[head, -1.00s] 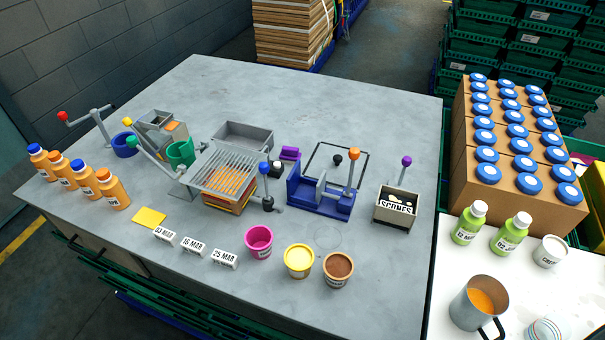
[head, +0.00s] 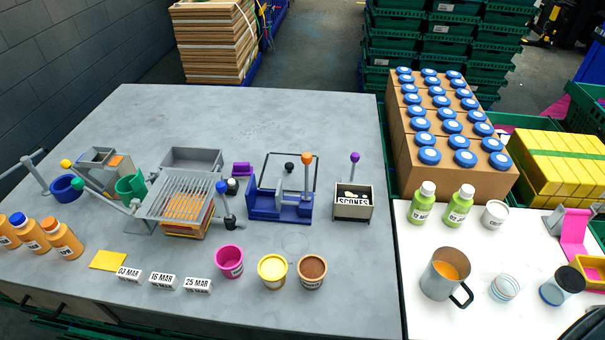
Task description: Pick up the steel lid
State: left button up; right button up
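I cannot pick out a clear steel lid. A steel mug (head: 437,278) with orange contents stands on the white table at the right. Next to it is a small, pale round item with blue rings (head: 505,287); I cannot tell whether it is a lid. Neither of my grippers is in view.
Green bottles (head: 458,206) and a white tub (head: 494,215) stand behind the mug.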

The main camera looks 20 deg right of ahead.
aim_at(290, 168)
jog(key=j+z, duration=0.4)
jog(key=k+j+z, duration=0.15)
jog(key=z, duration=0.25)
jog(key=k+j+z, duration=0.15)
jog(key=j+z, duration=0.25)
